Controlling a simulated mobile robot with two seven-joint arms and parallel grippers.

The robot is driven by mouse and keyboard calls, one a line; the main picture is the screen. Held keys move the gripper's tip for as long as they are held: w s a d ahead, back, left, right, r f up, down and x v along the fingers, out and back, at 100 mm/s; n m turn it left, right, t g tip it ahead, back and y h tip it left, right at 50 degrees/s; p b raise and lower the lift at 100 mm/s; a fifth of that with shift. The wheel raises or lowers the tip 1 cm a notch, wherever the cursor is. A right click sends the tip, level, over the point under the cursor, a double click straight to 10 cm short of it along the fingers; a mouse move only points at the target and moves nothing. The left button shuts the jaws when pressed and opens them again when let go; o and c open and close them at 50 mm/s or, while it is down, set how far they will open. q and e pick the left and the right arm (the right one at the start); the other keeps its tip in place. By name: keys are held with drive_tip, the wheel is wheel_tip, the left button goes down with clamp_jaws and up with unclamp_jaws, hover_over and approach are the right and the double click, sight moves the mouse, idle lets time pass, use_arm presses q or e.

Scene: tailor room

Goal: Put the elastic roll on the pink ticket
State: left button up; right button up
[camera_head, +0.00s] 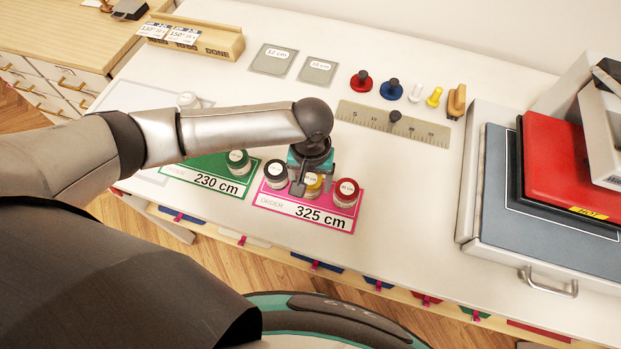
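The pink ticket (282,207), marked 325 cm, lies on the white table. Several elastic rolls stand on it: a black roll (275,174), a yellow roll (313,186) and a red roll (345,193). My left gripper (304,185) points down over the pink ticket, at the yellow roll, between the black and red ones. Its dark fingers partly hide the yellow roll, and I cannot tell whether they grip it. A green roll (238,162) stands on the green ticket (206,182), marked 230 cm. My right gripper is out of view.
A white roll (188,100) stands behind my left arm. Behind lie a ruler (372,120) and several coloured knobs, including a red one (361,82). The table right of the pink ticket is clear.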

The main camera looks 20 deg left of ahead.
sight(310, 179)
use_arm(q)
drive_tip(key=shift+r, duration=0.1)
wheel_tip(310, 179, up, 12)
drive_tip(key=p, duration=0.2)
idle(0.3)
idle(0.5)
